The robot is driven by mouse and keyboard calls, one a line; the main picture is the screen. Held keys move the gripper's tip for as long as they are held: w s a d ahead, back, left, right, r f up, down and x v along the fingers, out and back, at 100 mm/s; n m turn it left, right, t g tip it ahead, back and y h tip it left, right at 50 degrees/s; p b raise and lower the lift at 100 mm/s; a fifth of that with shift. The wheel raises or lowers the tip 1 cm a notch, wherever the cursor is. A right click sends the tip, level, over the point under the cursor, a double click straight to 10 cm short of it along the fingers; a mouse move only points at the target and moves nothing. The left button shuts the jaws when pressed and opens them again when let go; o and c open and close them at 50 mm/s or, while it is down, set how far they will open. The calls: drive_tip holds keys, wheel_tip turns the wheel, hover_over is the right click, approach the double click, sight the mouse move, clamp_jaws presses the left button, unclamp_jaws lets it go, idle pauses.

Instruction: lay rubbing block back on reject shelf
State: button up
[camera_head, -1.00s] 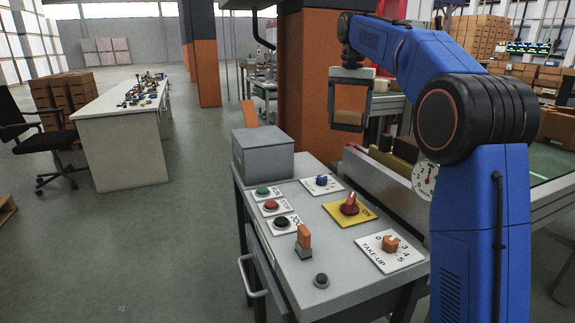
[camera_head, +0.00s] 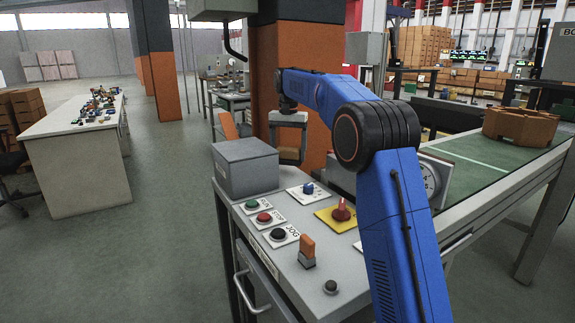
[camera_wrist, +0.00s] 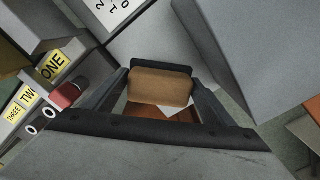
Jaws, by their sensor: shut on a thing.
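My gripper (camera_head: 288,140) hangs at the end of the blue arm, beyond the grey control panel (camera_head: 300,262) and in front of the orange pillar. In the wrist view my gripper (camera_wrist: 160,88) is shut on a tan, brick-like block, the rubbing block (camera_wrist: 160,84), which sits between its two dark fingers. In the head view the block is hard to make out against the pillar. I cannot pick out the reject shelf for certain. Yellow tags reading ONE, TWO and THREE (camera_wrist: 52,66) show at the left of the wrist view.
A grey box (camera_head: 246,166) stands at the panel's back left, close to my gripper. Raised knobs and buttons, among them a red knob (camera_head: 341,210), cover the panel. A green-topped conveyor (camera_head: 490,160) with a brown block (camera_head: 520,127) runs to the right. Open floor lies left.

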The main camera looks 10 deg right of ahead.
sight(289, 162)
drive_tip(key=shift+f, duration=2.15)
drive_tip(key=shift+f, duration=0.1)
drive_tip(key=o, duration=1.3)
drive_tip(key=shift+d, duration=0.1)
wheel_tip(289, 162, up, 12)
drive_tip(key=shift+r, duration=0.1)
drive_tip(key=shift+s, duration=0.1)
